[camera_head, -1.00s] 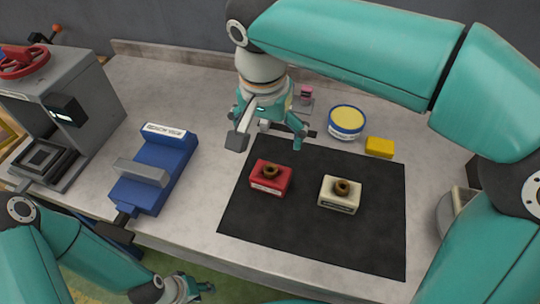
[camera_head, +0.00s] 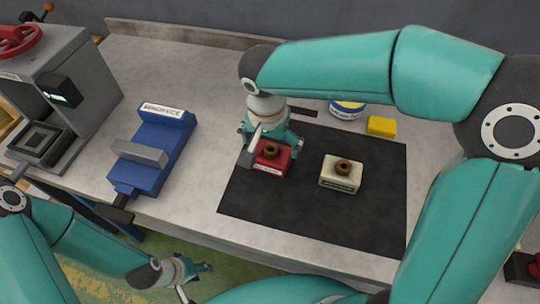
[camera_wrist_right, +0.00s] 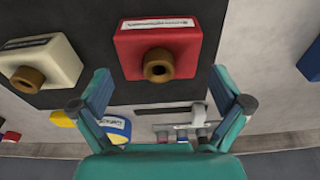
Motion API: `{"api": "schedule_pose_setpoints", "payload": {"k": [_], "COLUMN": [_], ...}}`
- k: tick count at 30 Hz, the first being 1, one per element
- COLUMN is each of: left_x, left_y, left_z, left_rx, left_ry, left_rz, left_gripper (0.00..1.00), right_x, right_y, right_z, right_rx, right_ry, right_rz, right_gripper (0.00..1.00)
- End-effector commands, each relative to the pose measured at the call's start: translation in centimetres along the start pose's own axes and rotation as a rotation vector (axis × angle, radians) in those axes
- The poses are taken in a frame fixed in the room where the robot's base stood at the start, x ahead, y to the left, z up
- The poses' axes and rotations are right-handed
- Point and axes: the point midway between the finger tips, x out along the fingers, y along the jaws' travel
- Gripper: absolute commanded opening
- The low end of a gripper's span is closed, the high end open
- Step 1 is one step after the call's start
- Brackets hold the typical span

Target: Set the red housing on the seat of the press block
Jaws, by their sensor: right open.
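The red housing (camera_head: 273,166), a block with a brown ring on top, sits upright at the left back of the black mat. It also shows in the right wrist view (camera_wrist_right: 158,38). My right gripper (camera_head: 272,143) is open over it, with nothing held; in the wrist view the housing lies just beyond the spread fingertips (camera_wrist_right: 160,88). The grey press block (camera_head: 70,75) with a red handwheel stands at far left. Its square, stepped seat (camera_head: 40,147) is bare. My left gripper (camera_head: 190,272) hangs low in front of the bench, its jaw opening unclear.
A cream housing (camera_head: 341,175) sits right of the red one. A blue bench vice (camera_head: 155,150) stands between press and mat. A yellow block (camera_head: 381,126) and a round blue-and-white tin (camera_head: 347,109) are behind the mat. The mat's front (camera_head: 300,225) is clear.

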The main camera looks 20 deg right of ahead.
Motion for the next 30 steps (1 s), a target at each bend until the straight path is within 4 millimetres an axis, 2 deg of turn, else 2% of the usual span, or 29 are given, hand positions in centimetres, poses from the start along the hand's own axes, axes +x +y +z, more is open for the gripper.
{"api": "schedule_pose_setpoints", "payload": {"k": [7, 16, 30], "left_x": [-0.4, -0.4, -0.4], "left_y": [0.1, 0.1, 0.1], "left_z": [0.0, 0.0, 0.0], "left_rx": [0.000, 0.000, 0.000], "left_ry": [0.000, 0.000, 0.000], "left_rz": [0.000, 0.000, 0.000], "left_gripper": [0.40, 0.40, 0.40], "right_x": [3.4, 3.9, 3.8], "right_y": [0.1, 0.1, 0.0], "right_z": [0.3, 0.4, 0.3], "right_rx": [0.001, 0.001, 0.000], "right_ry": [-0.003, -0.002, -0.001], "right_rz": [0.004, 0.001, -0.001], "right_gripper": [1.00, 1.00, 0.22]}}
